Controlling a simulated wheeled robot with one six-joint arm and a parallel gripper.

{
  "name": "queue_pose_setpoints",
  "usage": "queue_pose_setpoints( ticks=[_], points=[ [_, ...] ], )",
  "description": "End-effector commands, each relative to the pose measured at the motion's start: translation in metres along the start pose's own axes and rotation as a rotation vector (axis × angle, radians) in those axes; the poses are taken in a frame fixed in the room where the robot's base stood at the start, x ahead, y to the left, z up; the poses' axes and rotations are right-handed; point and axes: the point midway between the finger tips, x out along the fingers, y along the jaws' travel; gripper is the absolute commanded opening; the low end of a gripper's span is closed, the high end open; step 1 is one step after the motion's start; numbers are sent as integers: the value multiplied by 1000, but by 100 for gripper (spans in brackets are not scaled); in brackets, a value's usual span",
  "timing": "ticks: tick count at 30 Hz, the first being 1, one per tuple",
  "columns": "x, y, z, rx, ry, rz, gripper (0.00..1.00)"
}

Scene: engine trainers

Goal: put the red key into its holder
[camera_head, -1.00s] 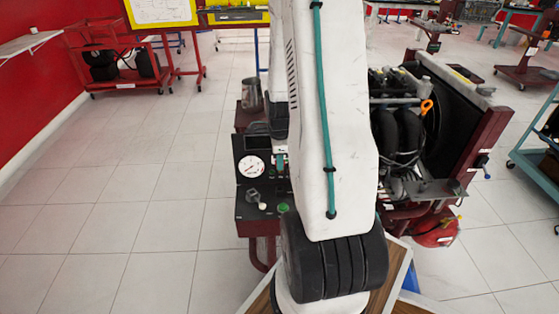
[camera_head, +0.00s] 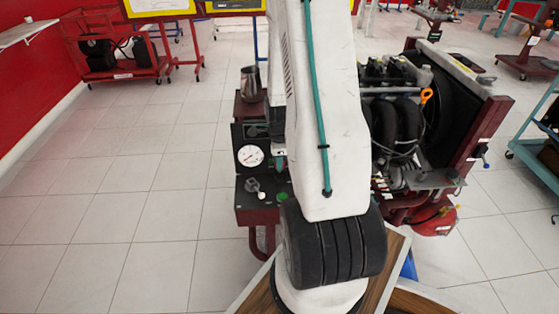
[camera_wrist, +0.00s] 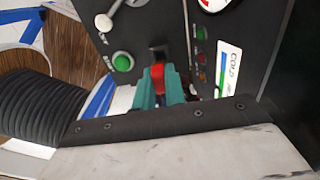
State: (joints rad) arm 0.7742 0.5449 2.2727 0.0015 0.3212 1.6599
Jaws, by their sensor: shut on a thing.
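The red key (camera_wrist: 158,76) is held upright between the teal fingertips of my gripper (camera_wrist: 159,90) in the wrist view. Just beyond the key's tip is a dark square recess (camera_wrist: 157,52) on the black control panel (camera_wrist: 140,18); it looks like the holder, but I cannot tell if the key touches it. In the head view my arm hides the key, and only a bit of the teal gripper (camera_head: 279,162) shows beside the panel (camera_head: 257,205).
The panel carries a green button (camera_wrist: 123,62), a silver knob (camera_wrist: 104,22), small lights (camera_wrist: 201,48) and a gauge (camera_head: 250,156). A metal jug (camera_head: 250,82) stands behind it. An engine (camera_head: 405,120) is right of my arm. Open tiled floor lies left.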

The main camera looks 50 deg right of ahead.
Motion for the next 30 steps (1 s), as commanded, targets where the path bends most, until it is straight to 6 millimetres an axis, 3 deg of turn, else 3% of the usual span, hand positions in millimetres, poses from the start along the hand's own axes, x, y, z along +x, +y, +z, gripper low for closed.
queue_pose_setpoints(
  ticks=[30],
  points=[
    [18, 0, 1, 0, 0, 1, 0]
  ],
)
